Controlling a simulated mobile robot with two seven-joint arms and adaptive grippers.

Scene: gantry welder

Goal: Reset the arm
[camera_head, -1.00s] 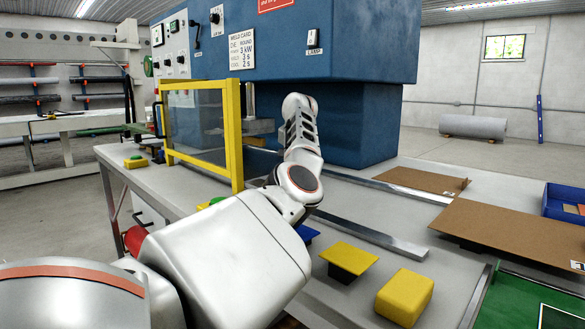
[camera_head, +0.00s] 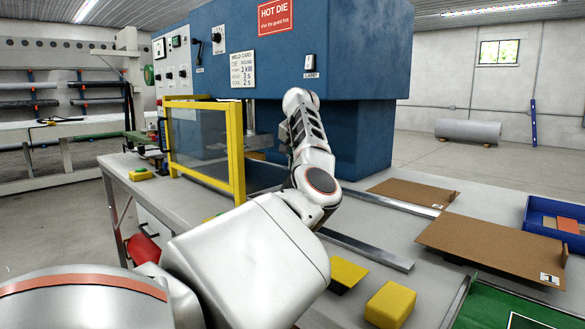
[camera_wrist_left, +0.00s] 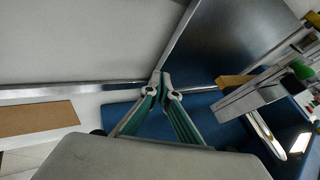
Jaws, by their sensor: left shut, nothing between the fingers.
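My left arm rises from the bottom left of the head view, bends at the elbow and reaches toward the blue welder (camera_head: 365,120). Its gripper is hidden behind the wrist in that view. In the left wrist view the left gripper (camera_wrist_left: 162,78) has its two green-sided fingers together at the tips, shut and empty. Behind the fingers lie a pale surface, a metal strip (camera_wrist_left: 60,90) and a blue area. I cannot tell how far the fingertips are from these. My right gripper is in neither view.
A yellow-framed guard (camera_head: 237,155) stands left of my forearm. On the table are a steel rail (camera_head: 365,249), a yellow plate (camera_head: 348,272), a yellow block (camera_head: 390,305), brown boards (camera_head: 500,245) and a blue bin (camera_head: 537,210).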

